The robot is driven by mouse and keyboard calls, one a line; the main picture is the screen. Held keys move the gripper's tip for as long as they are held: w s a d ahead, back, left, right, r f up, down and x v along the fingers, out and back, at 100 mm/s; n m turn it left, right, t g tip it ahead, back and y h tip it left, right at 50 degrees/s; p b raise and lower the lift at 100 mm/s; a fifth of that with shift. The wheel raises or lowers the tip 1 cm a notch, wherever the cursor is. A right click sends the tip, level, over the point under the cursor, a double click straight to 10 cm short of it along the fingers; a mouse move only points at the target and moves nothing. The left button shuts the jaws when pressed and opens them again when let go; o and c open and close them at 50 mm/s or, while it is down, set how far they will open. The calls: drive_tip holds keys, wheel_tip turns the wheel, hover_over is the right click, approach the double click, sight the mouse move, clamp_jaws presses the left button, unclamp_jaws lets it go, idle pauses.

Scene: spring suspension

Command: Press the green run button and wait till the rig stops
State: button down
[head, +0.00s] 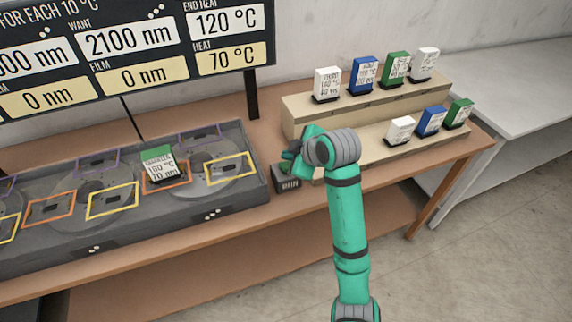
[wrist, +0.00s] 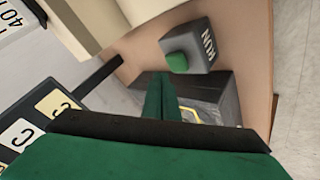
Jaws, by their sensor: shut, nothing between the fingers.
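The green run button (wrist: 177,63) sits on a small grey box (wrist: 205,45) marked RUN in the wrist view. In the head view the box (head: 288,184) stands at the right end of the rig, and my gripper hides most of its top. My gripper (head: 290,156) is shut and empty, just above the box. In the wrist view its closed green fingers (wrist: 162,84) point close to the button; I cannot tell whether they touch it. The dark grey rig (head: 255,192) holds discs with coloured frames. A green-topped block (head: 160,166) stands in an orange frame.
A dark board (head: 140,67) behind the rig reads film 0 nm, heat 70 °C and end heat 120 °C. A stepped beige stand (head: 340,117) at the right carries several white, blue and green blocks. A pale table (head: 500,95) stands farther right.

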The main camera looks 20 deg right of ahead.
drive_tip(key=shift+r, duration=2.05)
